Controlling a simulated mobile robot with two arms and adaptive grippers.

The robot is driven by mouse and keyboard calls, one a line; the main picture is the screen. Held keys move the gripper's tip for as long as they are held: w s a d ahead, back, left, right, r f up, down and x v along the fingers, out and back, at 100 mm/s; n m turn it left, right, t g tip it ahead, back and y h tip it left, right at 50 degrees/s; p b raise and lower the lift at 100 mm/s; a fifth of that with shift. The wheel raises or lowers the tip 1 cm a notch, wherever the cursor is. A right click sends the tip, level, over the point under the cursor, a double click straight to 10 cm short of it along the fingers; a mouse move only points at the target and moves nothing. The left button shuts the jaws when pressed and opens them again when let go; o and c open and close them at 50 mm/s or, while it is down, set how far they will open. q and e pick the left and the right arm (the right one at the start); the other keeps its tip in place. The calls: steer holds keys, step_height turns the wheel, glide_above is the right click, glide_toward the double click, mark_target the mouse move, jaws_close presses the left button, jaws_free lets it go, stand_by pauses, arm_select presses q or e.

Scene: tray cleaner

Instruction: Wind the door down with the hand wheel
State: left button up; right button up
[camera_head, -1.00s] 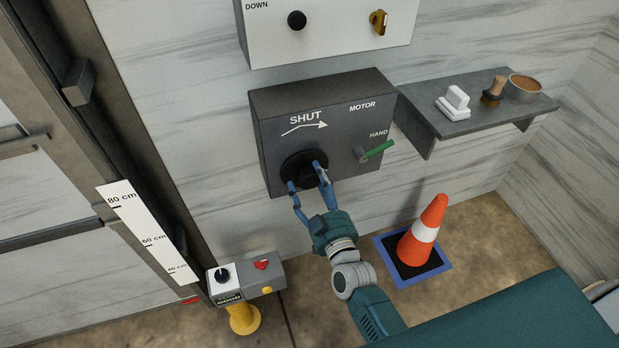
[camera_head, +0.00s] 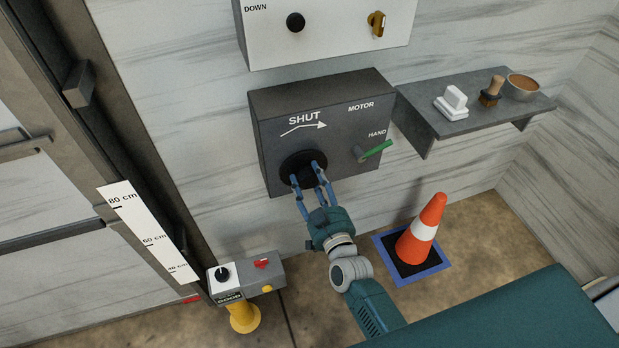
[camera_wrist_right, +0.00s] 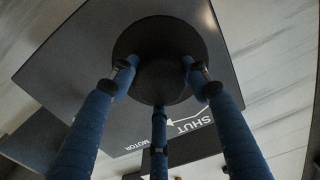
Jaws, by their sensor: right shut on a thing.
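The black hand wheel (camera_head: 290,165) sits on the front of a dark grey box marked SHUT, with an arrow pointing right. My right gripper (camera_head: 306,174) is at the wheel, its blue fingers closed around the hub. In the right wrist view the fingers surround the round black hub (camera_wrist_right: 160,82) in front of the wider wheel disc (camera_wrist_right: 160,35). The door (camera_head: 60,285) is at the left, beside a white height scale (camera_head: 147,230) marked in cm; its lower edge is hard to make out. My left gripper is not in view.
A green lever (camera_head: 377,149) points toward HAND on the box. A white panel (camera_head: 335,35) hangs above. A shelf (camera_head: 430,125) with a brush and bowl is at the right. A cone (camera_head: 422,232) and a yellow post with a control box (camera_head: 245,278) stand below.

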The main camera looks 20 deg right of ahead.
steer(key=shift+w+r+m, duration=0.1)
steer(key=shift+r+m, duration=0.15)
steer(key=shift+m, duration=0.45)
steer(key=o, duration=1.1)
steer(key=shift+a, duration=0.1)
steer(key=shift+s+f, duration=0.15)
steer(key=shift+s, duration=0.2)
steer(key=s, duration=1.1)
steer(key=shift+s, duration=0.2)
